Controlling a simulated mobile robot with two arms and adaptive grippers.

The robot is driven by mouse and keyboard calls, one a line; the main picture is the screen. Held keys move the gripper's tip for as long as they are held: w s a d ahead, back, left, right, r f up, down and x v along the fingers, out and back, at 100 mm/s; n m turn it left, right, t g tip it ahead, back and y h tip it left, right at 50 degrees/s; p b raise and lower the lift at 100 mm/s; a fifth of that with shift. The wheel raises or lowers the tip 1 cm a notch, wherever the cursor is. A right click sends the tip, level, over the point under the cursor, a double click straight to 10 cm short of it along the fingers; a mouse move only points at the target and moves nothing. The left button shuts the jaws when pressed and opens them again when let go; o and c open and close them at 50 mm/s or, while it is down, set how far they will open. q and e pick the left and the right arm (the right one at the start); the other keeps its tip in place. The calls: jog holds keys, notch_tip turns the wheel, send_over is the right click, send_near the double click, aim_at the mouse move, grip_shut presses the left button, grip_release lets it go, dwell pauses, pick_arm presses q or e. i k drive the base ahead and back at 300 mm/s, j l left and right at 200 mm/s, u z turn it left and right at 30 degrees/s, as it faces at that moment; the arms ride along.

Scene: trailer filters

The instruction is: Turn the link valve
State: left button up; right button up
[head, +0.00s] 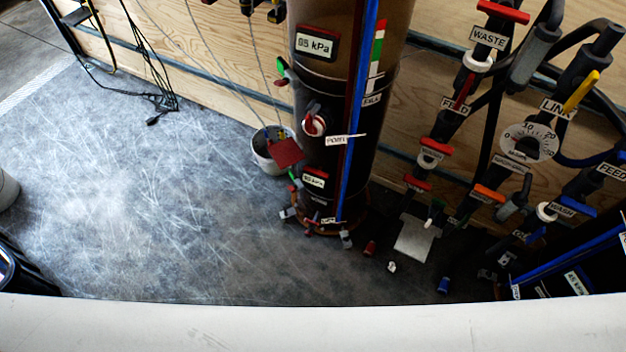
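The link valve has a yellow handle (580,91) at the upper right, on dark pipework against a plywood wall. The handle is tilted, its top leaning right. A white "LINK" label (557,108) sits just left of it, and a round white dial gauge (528,142) is below the label. Neither of my grippers is in view, so I cannot see whether they are open or shut.
A tall brown column (345,90) with pressure displays stands in the middle. Red, orange and blue valve handles crowd the right, including the "WASTE" red handle (503,11). A white bucket (271,158) stands left of the column. The scratched grey floor (140,210) at left is mostly clear.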

aim_at(580, 88)
jog(key=z, duration=2.3)
